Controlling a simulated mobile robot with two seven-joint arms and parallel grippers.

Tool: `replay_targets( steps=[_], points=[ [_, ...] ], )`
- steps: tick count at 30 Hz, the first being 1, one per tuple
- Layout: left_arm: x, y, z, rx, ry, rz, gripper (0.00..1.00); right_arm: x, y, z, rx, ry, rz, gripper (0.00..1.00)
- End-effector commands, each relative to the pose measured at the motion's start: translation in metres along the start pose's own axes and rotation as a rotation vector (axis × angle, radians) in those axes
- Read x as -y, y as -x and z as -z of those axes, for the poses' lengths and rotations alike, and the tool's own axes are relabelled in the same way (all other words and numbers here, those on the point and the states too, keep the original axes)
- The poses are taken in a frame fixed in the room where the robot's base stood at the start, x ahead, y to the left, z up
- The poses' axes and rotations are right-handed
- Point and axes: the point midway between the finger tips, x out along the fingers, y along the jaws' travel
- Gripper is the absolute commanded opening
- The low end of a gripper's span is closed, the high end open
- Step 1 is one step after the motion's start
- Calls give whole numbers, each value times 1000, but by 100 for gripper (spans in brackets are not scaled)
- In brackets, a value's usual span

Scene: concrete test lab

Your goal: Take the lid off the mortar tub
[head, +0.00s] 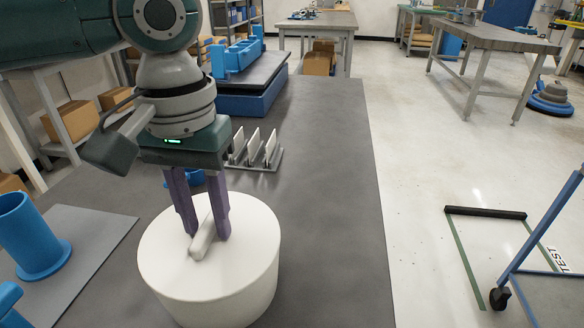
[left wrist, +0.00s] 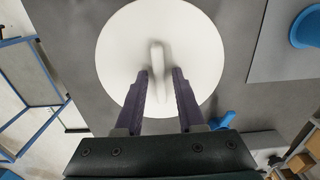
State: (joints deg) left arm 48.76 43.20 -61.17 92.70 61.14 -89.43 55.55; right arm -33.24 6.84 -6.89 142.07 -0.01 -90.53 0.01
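The mortar tub (head: 215,300) is a wide, round white tub standing upright on the grey bench. Its white lid (head: 250,235) is on top, with a raised bar handle (head: 203,241). The lid fills the middle of the left wrist view (left wrist: 118,62), where the handle (left wrist: 156,58) also shows. My left gripper (head: 207,236) points down at the lid, its two purple fingers on either side of the handle. In the left wrist view the fingers (left wrist: 160,72) stand apart with gaps beside the handle, so the gripper is open around it. My right gripper is not seen.
A blue cylindrical container (head: 30,240) stands on a grey mat (head: 95,235) at the left. A rack with upright white plates (head: 255,148) is behind the tub. A blue platform (head: 250,98) stands farther back. The bench right of the tub is clear.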

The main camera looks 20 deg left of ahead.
Motion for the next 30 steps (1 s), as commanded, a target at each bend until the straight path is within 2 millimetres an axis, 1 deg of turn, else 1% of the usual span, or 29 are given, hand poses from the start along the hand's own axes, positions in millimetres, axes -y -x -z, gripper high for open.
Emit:
replay_targets(
  steps=[1, 9, 26, 30],
  points=[
    [0, 0, 0, 0, 0, 0, 31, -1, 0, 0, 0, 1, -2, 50],
    [0, 0, 0, 0, 0, 0, 1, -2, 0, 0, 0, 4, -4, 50],
    [0, 1, 0, 0, 0, 0, 0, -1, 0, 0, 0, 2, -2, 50],
    [0, 5, 0, -1, 0, 0, 0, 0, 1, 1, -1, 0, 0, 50]
  ],
)
